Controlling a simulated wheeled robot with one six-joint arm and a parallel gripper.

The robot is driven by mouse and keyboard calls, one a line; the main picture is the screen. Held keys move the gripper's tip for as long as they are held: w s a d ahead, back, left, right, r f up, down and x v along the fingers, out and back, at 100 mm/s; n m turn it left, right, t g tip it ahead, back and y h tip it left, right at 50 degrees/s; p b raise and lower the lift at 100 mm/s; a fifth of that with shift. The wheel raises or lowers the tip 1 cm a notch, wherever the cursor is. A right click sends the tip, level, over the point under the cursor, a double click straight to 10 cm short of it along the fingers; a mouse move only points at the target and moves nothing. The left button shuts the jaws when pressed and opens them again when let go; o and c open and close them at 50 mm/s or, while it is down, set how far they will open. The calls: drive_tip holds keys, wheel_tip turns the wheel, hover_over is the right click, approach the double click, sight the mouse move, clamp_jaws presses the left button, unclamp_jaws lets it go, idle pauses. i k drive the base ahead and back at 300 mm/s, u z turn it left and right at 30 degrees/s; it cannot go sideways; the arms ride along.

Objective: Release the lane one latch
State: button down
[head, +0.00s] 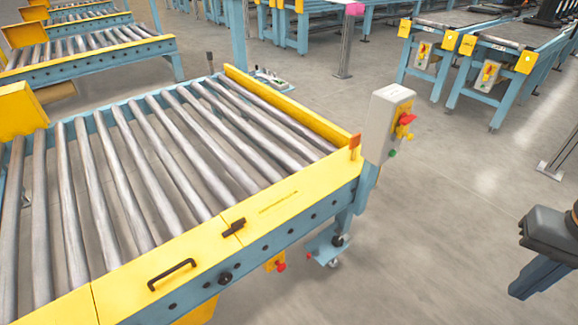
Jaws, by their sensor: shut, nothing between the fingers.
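In the head view, a roller lane with grey rollers (128,165) fills the left and middle. Its near end has a yellow plate (290,197) over a blue side rail (300,225). A small black latch (233,228) sits on the yellow plate near a seam. A black bar handle (172,275) is fixed to the plate left of it, and a round black knob (225,278) is on the rail below. I see no lane number I can read.
A grey control box (386,122) with a red and yellow switch stands at the lane's right corner. A red knob (280,267) hangs below the rail. More conveyors (90,50) stand behind. The grey floor (430,240) to the right is largely clear.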

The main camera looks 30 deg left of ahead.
sight(237, 225)
drive_tip(key=u, duration=0.8)
drive_tip(key=i, duration=0.5)
drive_tip(key=u, duration=1.55)
